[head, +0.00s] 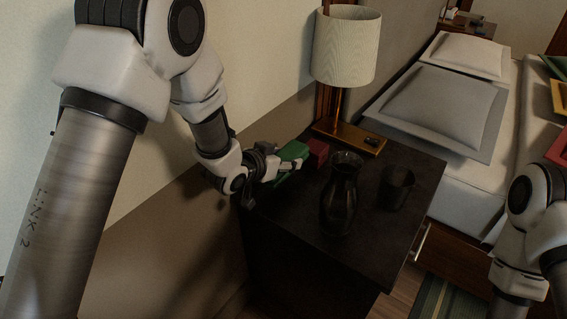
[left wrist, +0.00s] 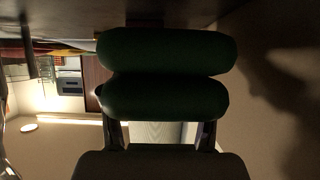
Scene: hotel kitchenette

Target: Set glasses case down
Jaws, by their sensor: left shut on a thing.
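The green glasses case (head: 293,151) is at the left end of the dark nightstand top (head: 385,235). My left gripper (head: 285,166) is shut on it. In the left wrist view the case (left wrist: 165,98) shows as two rounded dark green lobes between my fingers, close to a dark surface. I cannot tell whether the case touches the nightstand. My right arm shows at the right edge of the head view, but its gripper is out of view.
A dark red box (head: 317,152) is right beside the case. A dark glass carafe (head: 341,195) and a dark tumbler (head: 397,188) stand to the right. A lamp (head: 345,50) on a brass base (head: 350,138) is behind. A bed (head: 455,150) is beyond.

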